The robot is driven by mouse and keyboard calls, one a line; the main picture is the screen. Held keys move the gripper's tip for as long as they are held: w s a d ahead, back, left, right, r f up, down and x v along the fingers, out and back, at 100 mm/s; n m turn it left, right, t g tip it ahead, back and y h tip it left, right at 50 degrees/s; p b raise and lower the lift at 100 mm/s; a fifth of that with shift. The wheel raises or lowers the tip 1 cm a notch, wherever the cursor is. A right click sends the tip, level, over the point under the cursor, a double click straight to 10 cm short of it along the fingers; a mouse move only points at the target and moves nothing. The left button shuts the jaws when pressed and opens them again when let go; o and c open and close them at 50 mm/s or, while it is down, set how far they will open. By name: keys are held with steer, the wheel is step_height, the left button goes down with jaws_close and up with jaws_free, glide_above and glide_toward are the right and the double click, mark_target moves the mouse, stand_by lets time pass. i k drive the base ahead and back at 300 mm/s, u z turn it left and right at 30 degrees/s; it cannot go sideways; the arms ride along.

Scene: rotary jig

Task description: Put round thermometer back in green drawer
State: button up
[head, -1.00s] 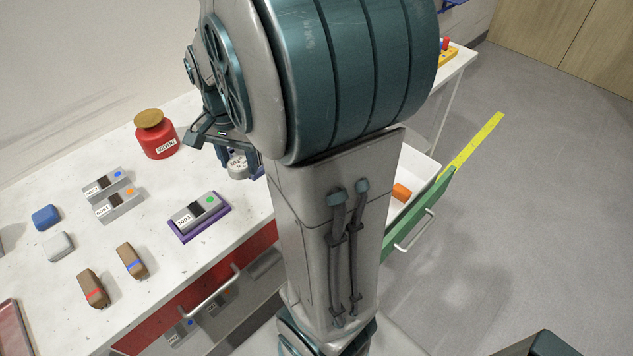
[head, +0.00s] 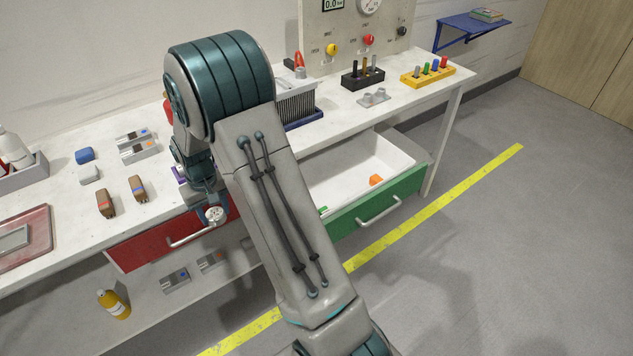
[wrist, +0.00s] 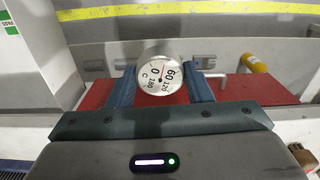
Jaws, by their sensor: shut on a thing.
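The round thermometer (wrist: 160,77) has a white dial with numbers and a silver rim. My gripper (wrist: 163,88) is shut on it, with one finger on each side, in the wrist view. In the head view the thermometer (head: 215,214) hangs from my gripper (head: 207,203) in front of the red drawer (head: 150,243). The green drawer (head: 378,208) is pulled open to the right of my arm. Its white inside holds an orange block (head: 376,180). My arm hides part of its left side, where a bit of green shows.
The white worktop (head: 75,236) carries brown blocks (head: 106,203), grey modules and a finned unit (head: 296,104). A yellow floor line (head: 440,205) runs past the open drawer. The floor at right is clear.

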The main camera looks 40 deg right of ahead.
mark_target(334, 191)
steer(key=u, duration=2.2)
steer(key=k, duration=1.5)
steer(key=z, duration=2.3)
steer(key=i, duration=0.5)
steer(key=u, duration=0.05)
